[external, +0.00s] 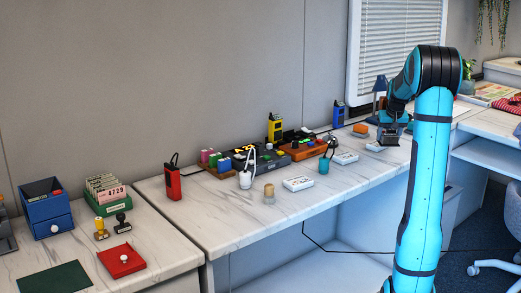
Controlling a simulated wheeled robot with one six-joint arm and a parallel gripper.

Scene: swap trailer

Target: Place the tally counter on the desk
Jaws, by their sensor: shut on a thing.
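My gripper (390,136) hangs at the end of my blue arm, low over the far right part of the long white marble-topped desk (235,222). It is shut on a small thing. The jaws and what they hold are dark and tiny here, so I cannot tell for sure that it is the tally counter. I cannot tell whether the held thing touches the desk. I make out no tally counter clearly elsewhere on the desk.
The front middle is mostly bare.

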